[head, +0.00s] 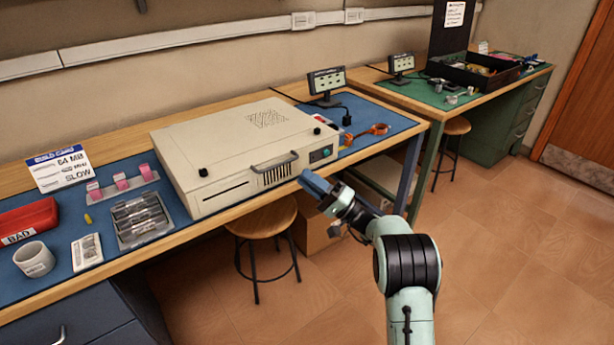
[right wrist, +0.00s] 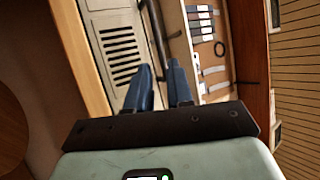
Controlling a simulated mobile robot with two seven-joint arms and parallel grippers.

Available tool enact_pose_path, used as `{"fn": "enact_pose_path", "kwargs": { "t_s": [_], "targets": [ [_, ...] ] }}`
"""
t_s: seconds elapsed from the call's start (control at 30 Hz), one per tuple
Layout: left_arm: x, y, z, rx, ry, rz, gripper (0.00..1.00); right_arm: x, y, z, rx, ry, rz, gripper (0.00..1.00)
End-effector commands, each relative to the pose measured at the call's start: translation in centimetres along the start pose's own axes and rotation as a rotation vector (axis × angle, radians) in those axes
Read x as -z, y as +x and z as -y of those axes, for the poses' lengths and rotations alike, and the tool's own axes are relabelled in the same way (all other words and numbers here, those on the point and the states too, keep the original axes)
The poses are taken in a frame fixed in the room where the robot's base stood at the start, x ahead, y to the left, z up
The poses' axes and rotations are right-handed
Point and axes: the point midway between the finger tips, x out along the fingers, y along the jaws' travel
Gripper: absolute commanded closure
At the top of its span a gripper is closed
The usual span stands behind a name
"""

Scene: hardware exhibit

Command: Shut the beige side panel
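The beige side panel (head: 240,135) is the flat top of the beige case lying on the blue mat, with vent slots and two black knobs. It looks level with the case, and I cannot make out a gap. A grey handle (head: 275,163) is on the case front, above a vent grille (head: 277,173). My right gripper (head: 306,181) is just in front of the case's right front, by the handle. In the right wrist view its blue fingers (right wrist: 160,75) are apart, with a dark bar (right wrist: 158,35) showing between them; contact is unclear. My left gripper is out of view.
The blue mat holds a red bin (head: 28,220), a white mug (head: 34,259), a metal tray (head: 140,218) and a small screen (head: 326,82). A stool (head: 265,222) stands below the table edge. A green-topped bench (head: 435,98) is at the right. The floor at right is clear.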

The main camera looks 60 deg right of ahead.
Motion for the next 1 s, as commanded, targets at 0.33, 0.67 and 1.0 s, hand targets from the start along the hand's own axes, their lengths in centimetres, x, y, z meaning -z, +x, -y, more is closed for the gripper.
{"fn": "enact_pose_path", "kwargs": {
  "t_s": [0.33, 0.67, 1.0],
  "targets": [
    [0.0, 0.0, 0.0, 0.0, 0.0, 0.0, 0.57, 0.3, -1.9, -1.7, -0.002, 0.0, -0.001, 0.79],
    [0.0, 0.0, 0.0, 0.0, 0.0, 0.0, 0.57, 0.6, -3.6, -3.2, -0.001, 0.001, -0.001, 0.79],
    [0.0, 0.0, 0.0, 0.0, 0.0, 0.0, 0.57, 0.8, -4.5, -4.0, 0.0, -0.001, 0.0, 0.79]
  ]
}}
